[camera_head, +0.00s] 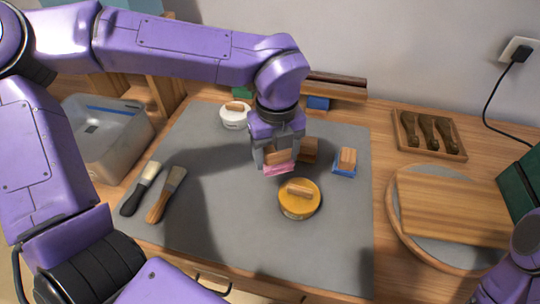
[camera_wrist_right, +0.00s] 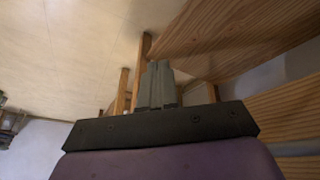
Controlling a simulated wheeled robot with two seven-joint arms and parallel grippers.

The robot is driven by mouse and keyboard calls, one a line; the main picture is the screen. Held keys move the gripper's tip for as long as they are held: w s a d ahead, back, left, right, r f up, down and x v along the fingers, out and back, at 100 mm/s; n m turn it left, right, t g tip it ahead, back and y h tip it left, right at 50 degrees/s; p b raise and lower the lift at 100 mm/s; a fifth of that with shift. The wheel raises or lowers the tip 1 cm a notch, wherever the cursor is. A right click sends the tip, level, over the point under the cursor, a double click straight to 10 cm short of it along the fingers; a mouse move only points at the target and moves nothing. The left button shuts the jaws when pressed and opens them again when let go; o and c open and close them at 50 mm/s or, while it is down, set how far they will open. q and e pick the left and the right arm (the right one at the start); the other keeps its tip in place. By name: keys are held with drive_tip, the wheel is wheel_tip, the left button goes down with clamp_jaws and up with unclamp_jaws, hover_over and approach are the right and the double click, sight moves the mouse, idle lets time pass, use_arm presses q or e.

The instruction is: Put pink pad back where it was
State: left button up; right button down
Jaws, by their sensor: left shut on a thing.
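My left gripper (camera_head: 278,153) points down over the grey mat (camera_head: 225,150) and is shut on the pink pad (camera_head: 280,170), by its wooden block handle. The pad's pink face is underneath, and it seems to be a little above the mat; I cannot tell if it touches anything. A similar wooden block (camera_head: 308,150) stands just right of the gripper, partly hidden. A blue pad with a wooden handle (camera_head: 345,168) lies farther right. My right gripper (camera_wrist_right: 160,82) shows in the right wrist view with its fingers together and empty.
A yellow round tin (camera_head: 299,206) stands in front of the pink pad. A white round pot (camera_head: 234,121) is behind left. Two brushes (camera_head: 166,194) lie left, near a grey bin (camera_head: 105,135). A tool tray (camera_head: 429,136) and wooden board (camera_head: 450,205) are right. The mat's front is clear.

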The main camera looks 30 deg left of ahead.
use_arm(q)
drive_tip(key=shift+s+r+n, duration=0.1)
drive_tip(key=shift+s+n, duration=0.15)
drive_tip(key=shift+n, duration=0.95)
drive_tip(key=w+a+f+p, duration=0.1)
drive_tip(key=w+a+f, duration=0.1)
drive_tip(key=w+f, duration=0.1)
drive_tip(key=w+a+f+p, duration=0.1)
drive_tip(key=w+a+f, duration=0.1)
drive_tip(key=w+f, duration=0.1)
drive_tip(key=w+a+f+p, duration=0.1)
drive_tip(key=w+a+f, duration=0.2)
drive_tip(key=w, duration=0.2)
drive_tip(key=shift+w+a+f+p, duration=0.1)
drive_tip(key=shift+w+f+p, duration=0.15)
drive_tip(key=shift+p, duration=0.1)
wheel_tip(320, 180, down, 3)
drive_tip(key=shift+w+a+f, duration=0.1)
drive_tip(key=shift+w+f, duration=0.05)
drive_tip(key=shift+f, duration=0.15)
